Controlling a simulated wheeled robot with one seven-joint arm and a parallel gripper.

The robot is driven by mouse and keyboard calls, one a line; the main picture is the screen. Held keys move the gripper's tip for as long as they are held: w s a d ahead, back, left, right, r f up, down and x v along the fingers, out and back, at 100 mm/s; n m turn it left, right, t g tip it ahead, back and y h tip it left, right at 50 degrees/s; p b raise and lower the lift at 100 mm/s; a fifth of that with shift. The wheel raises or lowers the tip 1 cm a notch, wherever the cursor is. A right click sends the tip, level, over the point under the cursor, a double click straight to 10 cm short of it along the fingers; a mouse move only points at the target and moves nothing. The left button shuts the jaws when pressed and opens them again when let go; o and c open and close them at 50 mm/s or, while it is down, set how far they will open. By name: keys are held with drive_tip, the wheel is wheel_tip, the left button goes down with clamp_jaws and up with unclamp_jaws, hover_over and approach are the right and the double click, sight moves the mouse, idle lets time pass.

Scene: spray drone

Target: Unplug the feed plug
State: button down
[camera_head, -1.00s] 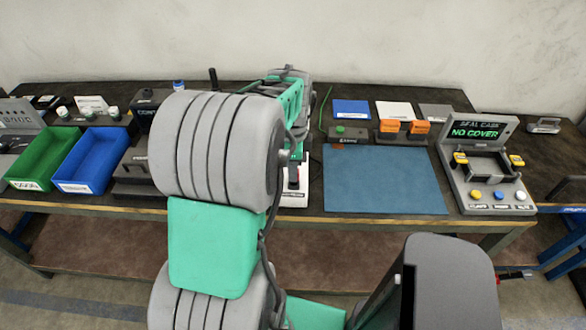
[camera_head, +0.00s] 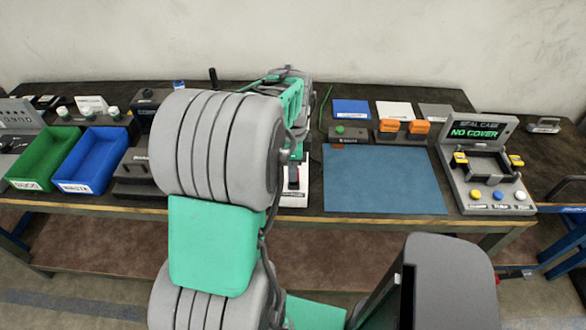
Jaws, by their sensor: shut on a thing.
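My arm (camera_head: 215,150) fills the middle of the camera_head view and reaches over the bench. Its far wrist part (camera_head: 290,75) shows near the back of the bench. My gripper's fingers are hidden behind the arm, and so is whatever lies between them. I cannot make out the feed plug. A thin green cable (camera_head: 325,105) runs down the bench just right of the arm. A white-based device (camera_head: 295,198) with a dark, red-marked part shows partly below the wrist.
A green bin (camera_head: 20,186) and a blue bin (camera_head: 75,187) stand at left. A blue mat (camera_head: 385,180) lies right of the arm. A seal case station (camera_head: 455,185) reading "NO COVER" stands at right.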

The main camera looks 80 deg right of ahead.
drive_tip(key=shift+f+b, duration=0.85)
drive_tip(key=shift+f, duration=0.5)
drive_tip(key=c, duration=1.3)
unclamp_jaws()
drive_tip(key=shift+r, duration=0.1)
wheel_tip(320, 180, up, 8)
drive_tip(key=shift+f+b, duration=0.1)
drive_tip(key=shift+b, duration=0.35)
